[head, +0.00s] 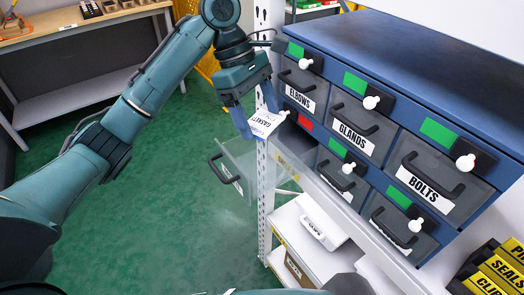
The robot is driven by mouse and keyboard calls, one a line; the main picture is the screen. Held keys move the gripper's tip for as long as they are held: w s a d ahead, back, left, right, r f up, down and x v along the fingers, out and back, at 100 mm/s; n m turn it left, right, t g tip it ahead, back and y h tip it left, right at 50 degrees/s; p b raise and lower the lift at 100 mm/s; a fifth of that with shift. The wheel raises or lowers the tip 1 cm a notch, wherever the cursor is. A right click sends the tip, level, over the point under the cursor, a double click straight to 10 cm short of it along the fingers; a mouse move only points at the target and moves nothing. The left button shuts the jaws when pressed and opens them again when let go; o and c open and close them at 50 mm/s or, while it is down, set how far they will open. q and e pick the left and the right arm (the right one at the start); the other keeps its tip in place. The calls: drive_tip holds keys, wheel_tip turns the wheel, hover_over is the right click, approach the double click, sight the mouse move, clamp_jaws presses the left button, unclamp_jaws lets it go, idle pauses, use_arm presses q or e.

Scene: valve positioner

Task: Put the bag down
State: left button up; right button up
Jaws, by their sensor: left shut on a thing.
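My left gripper (256,116) points down and is shut on a small white bag (266,124) lettered "GASKETS". It holds the bag above an open, see-through drawer (243,160) pulled out from the cabinet's left column, near the red marker (305,123). The drawer's dark handle and label face the lower left. Part of the drawer is hidden behind the bag and fingers; I cannot tell whether the bag touches it. My right gripper is not in view.
The blue cabinet (430,62) has shut drawers labelled "ELBOWS", "GLANDS" and "BOLTS", with green markers and white knobs. Below is a white shelf (290,222) with a white labelled box (322,226). Black-and-yellow bins (500,265) stand at lower right. Green floor lies open at left.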

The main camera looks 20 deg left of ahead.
use_arm(q)
drive_tip(key=b, duration=0.1)
hover_over(267, 167)
drive_tip(key=a, duration=0.2)
wheel_tip(267, 167, down, 6)
drive_tip(key=shift+w+d+f, duration=0.1)
drive_tip(key=shift+d+f, duration=0.05)
drive_tip(key=shift+f, duration=0.1)
wheel_tip(267, 167, down, 4)
drive_tip(key=shift+f, duration=0.25)
drive_tip(key=shift+w+d+f, duration=0.15)
drive_tip(key=shift+f, duration=0.1)
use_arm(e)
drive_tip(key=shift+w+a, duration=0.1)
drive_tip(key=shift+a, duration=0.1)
use_arm(q)
drive_tip(key=o, duration=0.7)
drive_tip(key=shift+f, duration=0.1)
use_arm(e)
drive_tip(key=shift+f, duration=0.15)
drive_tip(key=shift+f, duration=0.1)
